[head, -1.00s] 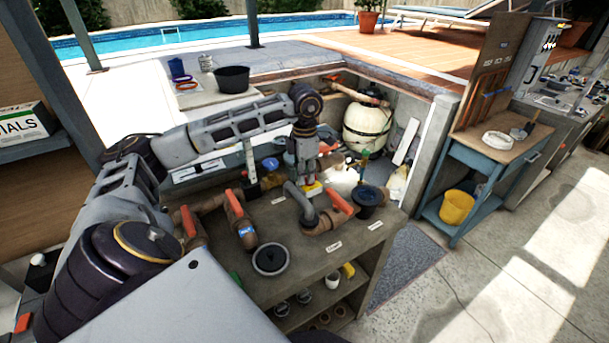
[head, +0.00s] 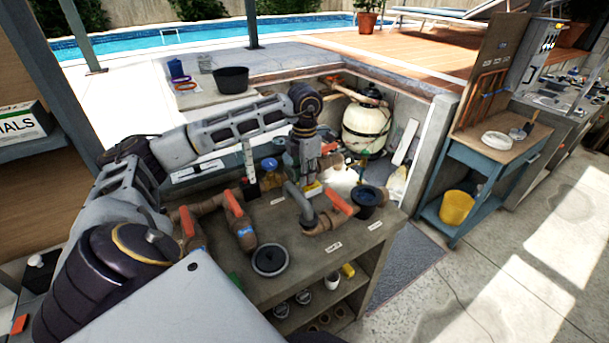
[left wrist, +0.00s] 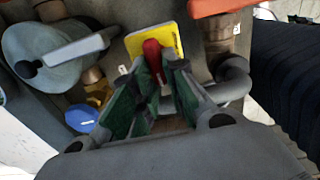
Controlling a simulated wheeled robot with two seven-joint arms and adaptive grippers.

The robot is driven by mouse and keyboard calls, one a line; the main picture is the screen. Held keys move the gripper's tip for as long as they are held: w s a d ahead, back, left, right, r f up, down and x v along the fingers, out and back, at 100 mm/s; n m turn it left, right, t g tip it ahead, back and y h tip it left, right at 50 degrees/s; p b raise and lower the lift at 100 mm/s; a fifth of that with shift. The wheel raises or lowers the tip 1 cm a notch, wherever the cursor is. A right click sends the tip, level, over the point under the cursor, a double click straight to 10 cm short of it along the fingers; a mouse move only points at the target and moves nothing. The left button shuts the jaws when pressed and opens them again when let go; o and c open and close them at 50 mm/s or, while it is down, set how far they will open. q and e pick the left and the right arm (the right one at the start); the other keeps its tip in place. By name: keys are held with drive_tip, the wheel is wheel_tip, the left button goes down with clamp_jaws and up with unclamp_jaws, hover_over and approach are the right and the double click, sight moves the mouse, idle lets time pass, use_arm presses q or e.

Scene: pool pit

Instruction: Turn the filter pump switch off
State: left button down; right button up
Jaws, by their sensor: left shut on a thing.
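The filter pump switch shows in the left wrist view as a red lever (left wrist: 153,55) on a yellow plate (left wrist: 172,38). The lower part of the lever is hidden between the fingers. In the head view the gripper hides the lever. My right gripper is in neither view.
Brown pipes with orange-handled valves (head: 340,200) stand close by on the counter (head: 310,258). A round black lid (head: 270,260) lies in front. A cream filter tank (head: 366,128) stands behind. A blue workbench (head: 484,160) with a yellow bucket (head: 456,207) is at right.

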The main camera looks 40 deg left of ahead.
use_arm(q)
drive_tip(key=c, duration=1.8)
unclamp_jaws()
drive_tip(key=shift+r, duration=0.1)
drive_tip(key=shift+c, duration=0.2)
drive_tip(key=shift+o, duration=0.6)
drive_tip(key=shift+r, duration=0.65)
wheel_tip(320, 180, up, 10)
drive_tip(key=shift+r, duration=0.2)
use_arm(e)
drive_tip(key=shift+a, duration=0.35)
use_arm(q)
drive_tip(key=shift+r, duration=0.1)
drive_tip(key=shift+r, duration=0.15)
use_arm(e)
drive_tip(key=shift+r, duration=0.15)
